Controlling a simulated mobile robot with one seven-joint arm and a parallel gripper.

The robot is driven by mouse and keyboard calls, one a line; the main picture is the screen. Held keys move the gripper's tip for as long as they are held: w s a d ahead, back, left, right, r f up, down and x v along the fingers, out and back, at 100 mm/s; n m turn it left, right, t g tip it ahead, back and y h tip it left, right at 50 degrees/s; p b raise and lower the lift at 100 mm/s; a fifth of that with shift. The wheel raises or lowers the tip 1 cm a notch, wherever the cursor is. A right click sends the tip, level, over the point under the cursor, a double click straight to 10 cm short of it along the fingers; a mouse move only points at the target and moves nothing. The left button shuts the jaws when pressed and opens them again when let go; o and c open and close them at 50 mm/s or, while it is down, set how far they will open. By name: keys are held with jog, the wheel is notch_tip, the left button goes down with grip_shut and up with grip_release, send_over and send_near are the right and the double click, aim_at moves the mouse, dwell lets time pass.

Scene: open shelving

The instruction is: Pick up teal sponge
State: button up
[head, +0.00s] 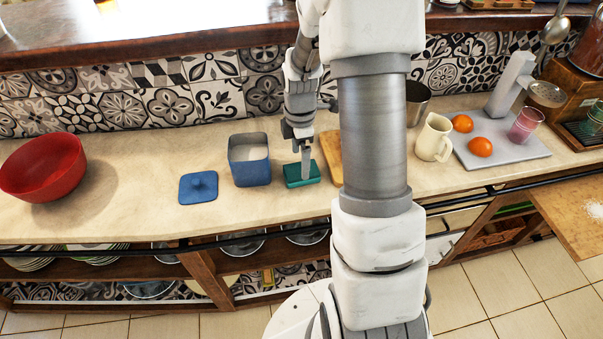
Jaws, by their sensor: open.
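The teal sponge (294,180) is a small flat block on the beige counter. It lies just right of a blue square container, in the head view. My gripper (305,170) points down right over the sponge, with a finger in front of its right part. The jaws are open. I cannot tell whether the fingers touch the sponge, and the far finger is hard to make out. The sponge's right part is partly hidden by the finger.
The blue container (250,172) stands close on the left, with a blue lid (198,187) beyond it. A wooden board (331,157) is close on the right, partly behind my arm. A red bowl (42,168) is far left. A cream pitcher (434,139) and tray (511,153) stand right.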

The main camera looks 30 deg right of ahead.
jog(key=shift+d+f, duration=0.2)
jog(key=shift+f, duration=2.4)
jog(key=c, duration=1.3)
jog(key=shift+o, duration=0.2)
jog(key=shift+w, duration=0.1)
jog(key=shift+r, duration=0.1)
jog(key=shift+r, duration=0.55)
notch_tip(320, 180, up, 3)
jog(key=s+d+r, duration=0.6)
jog(key=d, duration=0.4)
jog(key=shift+s+r, duration=0.15)
jog(key=shift+r, duration=0.2)
